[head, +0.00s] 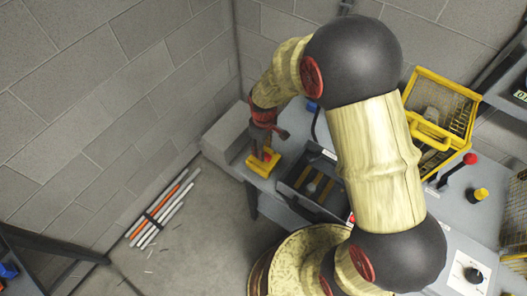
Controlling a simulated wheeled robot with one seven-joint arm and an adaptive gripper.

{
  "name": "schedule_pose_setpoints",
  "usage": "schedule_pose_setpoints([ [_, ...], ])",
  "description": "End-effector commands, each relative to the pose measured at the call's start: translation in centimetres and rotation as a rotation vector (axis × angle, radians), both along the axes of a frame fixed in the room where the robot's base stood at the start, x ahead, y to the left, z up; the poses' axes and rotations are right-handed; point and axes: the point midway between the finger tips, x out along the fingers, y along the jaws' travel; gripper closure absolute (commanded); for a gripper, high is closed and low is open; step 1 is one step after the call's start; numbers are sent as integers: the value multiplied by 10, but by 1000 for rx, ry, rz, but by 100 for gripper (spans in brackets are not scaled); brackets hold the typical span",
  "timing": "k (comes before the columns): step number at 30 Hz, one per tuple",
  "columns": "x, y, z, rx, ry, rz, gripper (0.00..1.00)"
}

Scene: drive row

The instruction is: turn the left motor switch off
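A yellow box with a red part on top (258,168) sits at the left end of the grey bench. It looks like the left motor switch, but its label and the position of its red part cannot be read. My gripper (266,148), dark and red, points down right over this box. One dark finger part sticks out to the right. The gripper hides much of the box's top, and I cannot tell whether it touches the red part or how far its fingers are apart.
Right of the box is a dark recessed tray (312,184). Farther right are a yellow mesh guard (442,105), a red-balled lever (470,159), a yellow button (481,194) and a black rotary knob (473,275). Bundled rods (160,212) lie on the floor by the block wall.

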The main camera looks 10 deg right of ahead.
Motion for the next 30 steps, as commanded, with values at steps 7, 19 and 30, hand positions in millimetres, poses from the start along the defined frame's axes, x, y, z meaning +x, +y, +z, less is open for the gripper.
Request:
schedule_pose_setpoints([
  [7,1,0,53,0,-3,0,62],
  [19,0,0,87,-1,1,0,62],
  [30,0,0,87,0,1,0,62],
])
